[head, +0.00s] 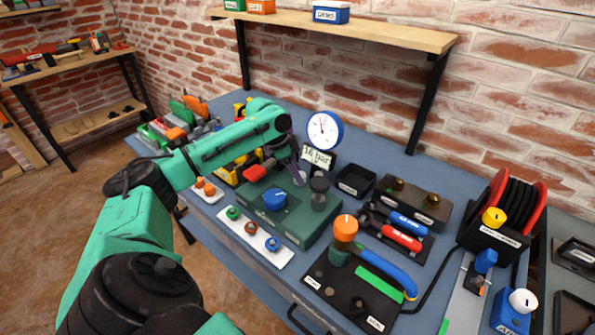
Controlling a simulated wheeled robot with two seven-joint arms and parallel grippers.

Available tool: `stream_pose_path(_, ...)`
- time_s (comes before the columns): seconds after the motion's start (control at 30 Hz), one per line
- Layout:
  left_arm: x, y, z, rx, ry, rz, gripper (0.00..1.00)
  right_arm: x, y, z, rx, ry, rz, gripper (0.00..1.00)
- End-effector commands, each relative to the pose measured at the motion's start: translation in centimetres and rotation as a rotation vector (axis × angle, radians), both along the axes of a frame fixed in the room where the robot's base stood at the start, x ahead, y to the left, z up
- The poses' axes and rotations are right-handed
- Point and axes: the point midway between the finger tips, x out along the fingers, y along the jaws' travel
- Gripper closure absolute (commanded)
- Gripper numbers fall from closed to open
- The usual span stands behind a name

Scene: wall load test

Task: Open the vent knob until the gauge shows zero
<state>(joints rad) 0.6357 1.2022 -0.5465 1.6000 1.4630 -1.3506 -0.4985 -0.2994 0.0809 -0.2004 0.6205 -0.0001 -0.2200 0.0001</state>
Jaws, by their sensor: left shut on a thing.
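The round gauge (325,130) has a blue rim, a white face and a thin needle pointing up and to the left; its numbers are too small to read. A label under it (317,157) seems to read "16 bar". A dark green box (293,222) in front carries a blue knob (274,199), a red handle (253,173) and a dark cylindrical knob (319,185). My left gripper (299,178) reaches down at the back of this box and is shut on a small greyish knob, mostly hidden by the fingers. My right gripper is not in view.
A white strip with small coloured knobs (285,257) lies in front of the box. A shelf (370,29) overhangs the back.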

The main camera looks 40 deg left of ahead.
Motion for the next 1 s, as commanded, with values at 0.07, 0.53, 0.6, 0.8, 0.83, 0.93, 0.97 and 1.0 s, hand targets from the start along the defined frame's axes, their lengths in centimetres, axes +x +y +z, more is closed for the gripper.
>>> stream_pose_path(0.07,0.0,0.0,0.4,0.000,0.000,0.035,1.00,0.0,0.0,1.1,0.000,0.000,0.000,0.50)
stream_pose_path(0.53,-0.2,-0.4,0.9,-0.002,0.002,0.422,1.00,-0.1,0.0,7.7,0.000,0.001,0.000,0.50)
stream_pose_path(0.6,-0.2,-0.5,0.8,-0.003,0.001,0.489,1.00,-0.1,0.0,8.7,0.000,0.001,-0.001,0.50)
stream_pose_path(0.8,-0.1,-0.6,0.8,-0.002,0.000,0.679,1.00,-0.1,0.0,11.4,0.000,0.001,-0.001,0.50)
stream_pose_path(0.83,-0.1,-0.6,0.8,-0.003,0.000,0.708,1.00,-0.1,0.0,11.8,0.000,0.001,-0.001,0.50)
stream_pose_path(0.93,-0.1,-0.7,0.8,-0.004,0.000,0.804,1.00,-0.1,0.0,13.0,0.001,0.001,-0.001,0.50)
stream_pose_path(0.97,-0.1,-0.7,0.7,-0.003,-0.001,0.832,1.00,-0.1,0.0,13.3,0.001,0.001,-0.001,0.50)
stream_pose_path(1.0,-0.1,-0.7,0.7,-0.003,0.000,0.870,1.00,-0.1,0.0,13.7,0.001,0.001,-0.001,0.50)
